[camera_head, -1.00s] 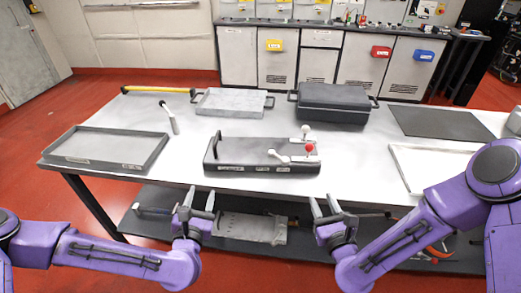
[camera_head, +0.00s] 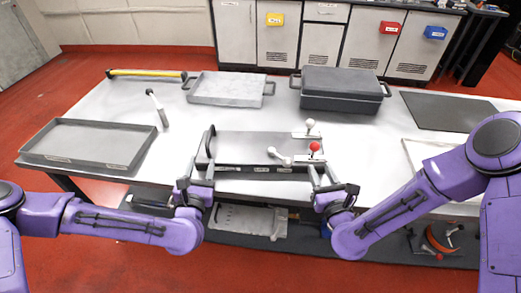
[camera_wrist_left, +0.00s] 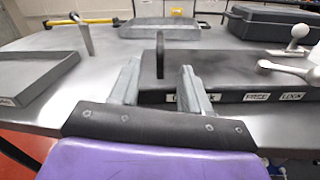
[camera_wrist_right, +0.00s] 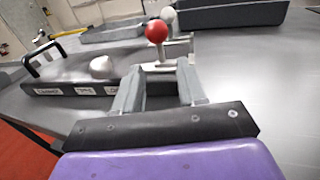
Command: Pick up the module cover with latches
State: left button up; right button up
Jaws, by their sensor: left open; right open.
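The module cover (camera_head: 250,146) is a grey slab-like unit with a labelled front edge, lying on the table's near middle. It has a black upright handle at its left end and latch levers at its right, one with a red knob (camera_head: 314,147) and others with white knobs. My left gripper (camera_head: 199,168) is open at the cover's left end; in the left wrist view the handle (camera_wrist_left: 160,56) stands just beyond its fingers. My right gripper (camera_head: 320,174) is open at the right end; in the right wrist view the red knob (camera_wrist_right: 157,31) rises beyond its fingers. Neither gripper visibly holds anything.
A shallow grey tray (camera_head: 57,158) lies at left, with a hammer-like tool (camera_head: 157,107) beside it. A light tray with handles (camera_head: 230,88) and a dark lidded case (camera_head: 341,90) stand behind. A dark mat (camera_head: 447,110) lies at back right.

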aim_at(206, 147)
pick_arm(q)
jog(key=w, duration=0.9)
jog(key=shift+w, duration=0.4)
pick_arm(e)
jog(key=w, duration=0.3)
jog(key=w+a, duration=0.1)
jog(key=w, duration=0.5)
jog(key=shift+w+a, duration=0.25)
jog(key=shift+a, duration=0.15)
pick_arm(q)
grip_shut()
pick_arm(e)
grip_shut()
pick_arm(q)
jog(key=shift+a, duration=0.1)
pick_arm(e)
jog(key=shift+d, duration=0.1)
